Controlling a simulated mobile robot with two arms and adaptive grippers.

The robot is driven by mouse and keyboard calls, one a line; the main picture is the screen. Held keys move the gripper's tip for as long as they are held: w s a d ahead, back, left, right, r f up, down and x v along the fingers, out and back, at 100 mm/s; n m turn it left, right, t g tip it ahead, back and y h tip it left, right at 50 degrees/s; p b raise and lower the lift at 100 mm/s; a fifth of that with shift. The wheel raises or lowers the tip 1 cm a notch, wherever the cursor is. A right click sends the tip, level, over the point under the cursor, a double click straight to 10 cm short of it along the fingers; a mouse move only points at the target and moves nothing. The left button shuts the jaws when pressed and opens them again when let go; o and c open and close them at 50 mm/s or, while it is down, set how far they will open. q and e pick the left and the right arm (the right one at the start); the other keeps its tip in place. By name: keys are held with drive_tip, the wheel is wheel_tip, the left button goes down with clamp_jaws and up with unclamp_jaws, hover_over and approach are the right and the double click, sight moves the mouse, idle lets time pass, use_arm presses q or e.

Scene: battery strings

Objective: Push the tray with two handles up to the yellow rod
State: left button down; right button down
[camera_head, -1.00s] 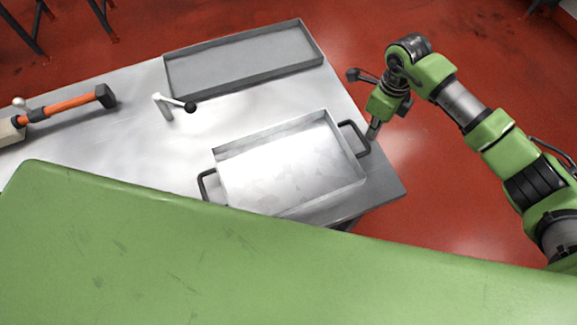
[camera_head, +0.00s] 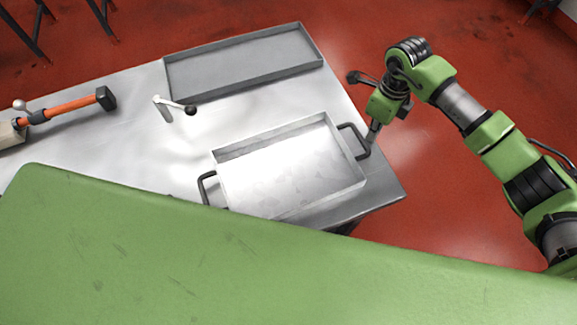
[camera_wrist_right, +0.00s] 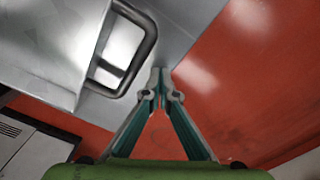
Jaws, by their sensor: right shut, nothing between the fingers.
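The metal tray with two dark handles (camera_head: 290,178) lies on the steel table, near its right front corner. One dark handle (camera_head: 356,139) is at its right end, the other (camera_head: 205,188) at its left end. The right handle also shows in the right wrist view (camera_wrist_right: 146,50). My right gripper (camera_head: 372,138) is shut and empty, just outside the right handle. Its fingertips (camera_wrist_right: 160,80) point toward the table edge beside the handle; I cannot tell whether they touch. I see no yellow rod. My left gripper is out of view.
A grey shallow tray (camera_head: 245,68) lies at the back of the table (camera_head: 130,150). A small white lever with a black knob (camera_head: 180,106) and an orange-handled hammer (camera_head: 72,109) are to the left. A green surface hides the table's front.

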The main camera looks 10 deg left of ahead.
sight(361, 136)
drive_tip(key=shift+s+a, duration=0.1)
drive_tip(key=shift+a, duration=0.05)
drive_tip(key=shift+s+a, duration=0.4)
drive_tip(key=shift+a, duration=0.2)
drive_tip(key=shift+s+a, duration=0.35)
drive_tip(key=shift+a, duration=0.2)
drive_tip(key=shift+s+a, duration=0.15)
drive_tip(key=shift+a, duration=0.1)
idle(0.4)
drive_tip(key=shift+s+a, duration=0.3)
drive_tip(key=shift+a, duration=0.25)
drive_tip(key=shift+s+a, duration=0.3)
drive_tip(key=shift+a, duration=0.2)
drive_tip(key=shift+s+a, duration=0.25)
drive_tip(key=shift+s+a+b, duration=0.15)
drive_tip(key=shift+a+b, duration=0.1)
drive_tip(key=shift+b, duration=0.05)
drive_tip(key=shift+w+d+b, duration=0.4)
drive_tip(key=shift+w+d, duration=0.2)
drive_tip(key=shift+d, duration=0.3)
